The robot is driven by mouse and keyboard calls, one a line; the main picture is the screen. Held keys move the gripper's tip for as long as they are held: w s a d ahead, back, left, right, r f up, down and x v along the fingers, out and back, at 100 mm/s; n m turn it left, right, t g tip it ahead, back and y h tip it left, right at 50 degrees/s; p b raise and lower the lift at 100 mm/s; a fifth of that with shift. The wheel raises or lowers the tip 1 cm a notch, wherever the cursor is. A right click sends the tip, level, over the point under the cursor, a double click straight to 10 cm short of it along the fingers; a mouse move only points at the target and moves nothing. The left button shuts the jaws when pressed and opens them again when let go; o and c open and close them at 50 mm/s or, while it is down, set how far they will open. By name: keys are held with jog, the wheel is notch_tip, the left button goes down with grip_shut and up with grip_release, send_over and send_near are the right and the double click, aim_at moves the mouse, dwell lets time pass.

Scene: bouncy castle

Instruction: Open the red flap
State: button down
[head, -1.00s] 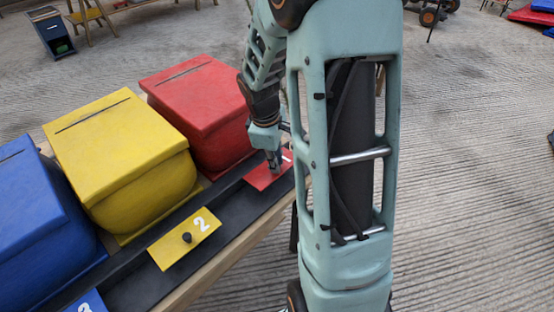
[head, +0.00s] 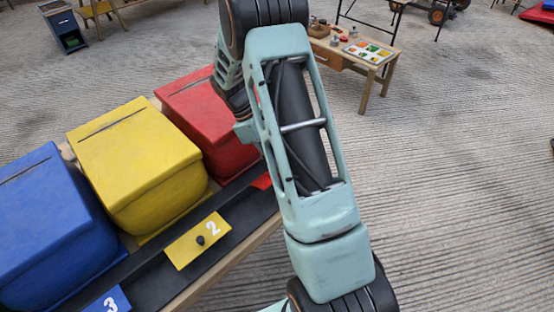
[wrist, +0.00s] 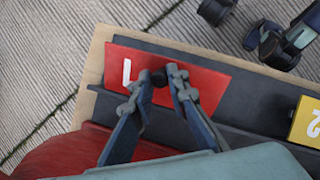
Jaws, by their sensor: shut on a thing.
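The red flap (wrist: 205,86) with a white 1 lies along the dark board in the wrist view. Its black knob (wrist: 158,77) sits between the two fingers of my gripper (wrist: 157,75), which is shut on it. In the head view only a small corner of the red flap (head: 262,181) shows. My arm hides the rest of it and my gripper there. The red box (head: 212,115) stands behind the flap. I cannot tell whether the flap is lifted off the board.
The yellow flap (head: 198,240) with a 2 and the blue flap (head: 110,300) with a 3 share the dark board. A yellow box (head: 140,165) and a blue box (head: 50,225) stand behind them. A wooden table (head: 375,60) stands farther back.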

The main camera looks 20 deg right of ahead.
dwell(0.3)
jog(key=c, duration=1.8)
grip_release()
jog(key=shift+c, duration=0.2)
jog(key=v, duration=1.2)
